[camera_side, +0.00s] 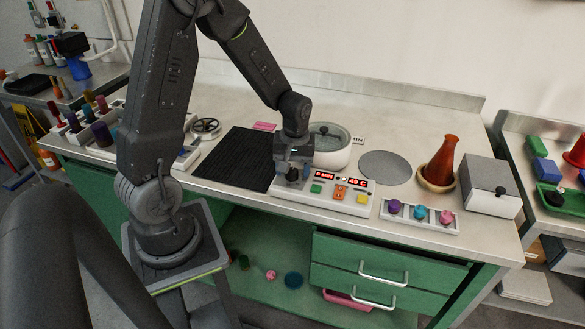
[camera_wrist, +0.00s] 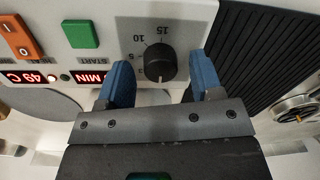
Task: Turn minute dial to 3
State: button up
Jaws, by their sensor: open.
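The minute dial (camera_wrist: 160,62) is a round black knob on the white control panel (camera_wrist: 130,12). In the wrist view, printed numbers including 5, 10 and 15 curve around its upper left, upside down. A small light mark shows at the knob's lower edge. My gripper (camera_wrist: 160,66) is open, with one blue finger on each side of the dial. A small gap shows on the left; contact on the right is unclear. In the side view my gripper (camera_side: 293,170) is at the left end of the panel (camera_side: 340,203), largely covering the dial.
Right of the dial in the side view are red displays (camera_side: 351,182), one reading 49 C, and green, orange and yellow buttons. A black ribbed mat (camera_side: 235,157) lies left, a white round pot (camera_side: 332,150) behind. A rack with coloured knobs (camera_side: 419,216) stands right.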

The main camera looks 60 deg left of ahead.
jog(key=shift+f, duration=0.1)
jog(key=shift+c, duration=0.4)
jog(key=c, duration=0.9)
jog(key=shift+o, duration=0.2)
jog(key=shift+m, duration=0.4)
jog(key=m, duration=0.3)
jog(key=shift+m, duration=0.3)
jog(key=m, duration=0.4)
jog(key=shift+m, duration=0.3)
